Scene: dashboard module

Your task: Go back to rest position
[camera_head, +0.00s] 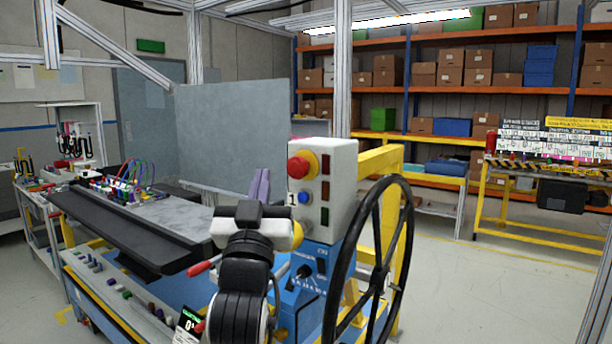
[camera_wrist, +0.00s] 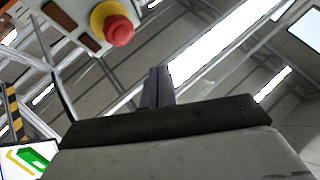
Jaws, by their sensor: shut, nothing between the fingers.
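My gripper (camera_head: 260,186) points upward, with its two purple-grey fingers together and nothing between them. It is just left of the grey control box (camera_head: 338,190) in the head view, apart from it as far as I can tell. The fingers also show in the wrist view (camera_wrist: 158,86), against the ceiling. The box carries a red emergency button (camera_head: 299,166) on a yellow base, a blue button and dark buttons. The red button also shows at the upper left of the wrist view (camera_wrist: 118,29). My arm hides part of the dashboard's front.
A black handwheel (camera_head: 376,270) stands right of a blue panel (camera_head: 303,285) with a dial. A grey bench top (camera_head: 185,215) with coloured cables lies to the left. Shelves with boxes (camera_head: 450,75) stand behind. Open floor (camera_head: 480,290) lies to the right.

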